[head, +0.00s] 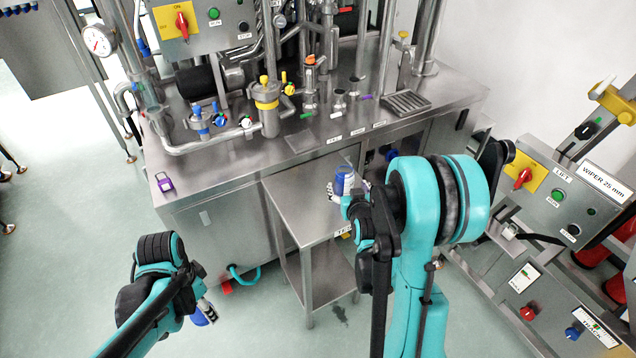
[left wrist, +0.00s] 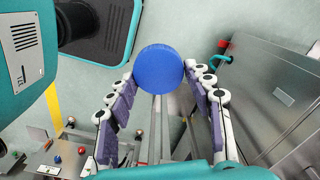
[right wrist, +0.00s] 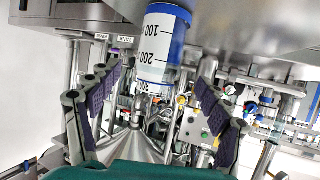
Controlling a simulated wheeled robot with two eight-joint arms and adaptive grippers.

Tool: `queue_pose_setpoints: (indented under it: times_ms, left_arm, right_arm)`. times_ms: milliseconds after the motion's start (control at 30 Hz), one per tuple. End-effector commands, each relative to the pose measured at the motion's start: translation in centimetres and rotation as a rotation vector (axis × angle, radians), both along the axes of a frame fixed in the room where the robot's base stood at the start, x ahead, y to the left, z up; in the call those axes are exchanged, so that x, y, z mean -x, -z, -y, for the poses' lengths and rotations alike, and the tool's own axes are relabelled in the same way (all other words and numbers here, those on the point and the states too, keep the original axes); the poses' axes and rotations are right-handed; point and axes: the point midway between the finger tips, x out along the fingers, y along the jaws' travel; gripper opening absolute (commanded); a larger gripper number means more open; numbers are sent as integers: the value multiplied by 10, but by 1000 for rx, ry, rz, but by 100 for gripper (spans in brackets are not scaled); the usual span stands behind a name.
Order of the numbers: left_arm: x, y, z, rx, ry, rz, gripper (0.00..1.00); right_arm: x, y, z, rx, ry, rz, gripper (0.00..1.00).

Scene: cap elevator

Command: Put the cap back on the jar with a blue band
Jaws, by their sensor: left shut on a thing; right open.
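The jar (head: 344,182) with a blue band stands on the small steel table.
The small steel table (head: 290,190) has bare room left of the jar. Behind it stands a steel machine bench (head: 240,165) with pipes, valves and a purple padlock (head: 164,182). A control panel (head: 545,195) is at the right. Open floor lies around my left gripper.

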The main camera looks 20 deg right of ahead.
Motion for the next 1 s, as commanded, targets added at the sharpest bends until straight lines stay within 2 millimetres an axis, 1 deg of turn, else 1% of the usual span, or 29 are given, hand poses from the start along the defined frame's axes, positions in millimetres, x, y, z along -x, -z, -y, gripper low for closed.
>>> queue_pose_setpoints:
  times_ms: [33, 133, 500, 567, 700, 800, 900, 1000]
  left_arm:
    - [0, 3, 0, 0, 0, 0, 39]
    - [0, 4, 0, 0, 0, 0, 39]
    - [0, 5, 0, 0, 0, 0, 39]
    - [0, 8, 0, 0, 0, 0, 39]
    - [0, 20, 0, 0, 0, 0, 39]
    - [0, 23, 0, 0, 0, 0, 39]
    - [0, 25, 0, 0, 0, 0, 39]
    - [0, 24, 0, 0, 0, 0, 39]
  right_arm:
    - [-6, 4, 2, 0, 0, 0, 78]
    - [-13, 7, 4, 1, 0, 0, 78]
    - [-16, 8, 5, 1, 0, 0, 78]
    - [-21, 11, 7, 1, 0, 0, 78]
    - [-40, 20, 14, 2, -1, -1, 78]
    - [-52, 25, 18, 2, -1, -1, 78]
    - [-59, 26, 20, 2, -1, -1, 78]
    - [-60, 26, 20, 2, -1, -1, 78]
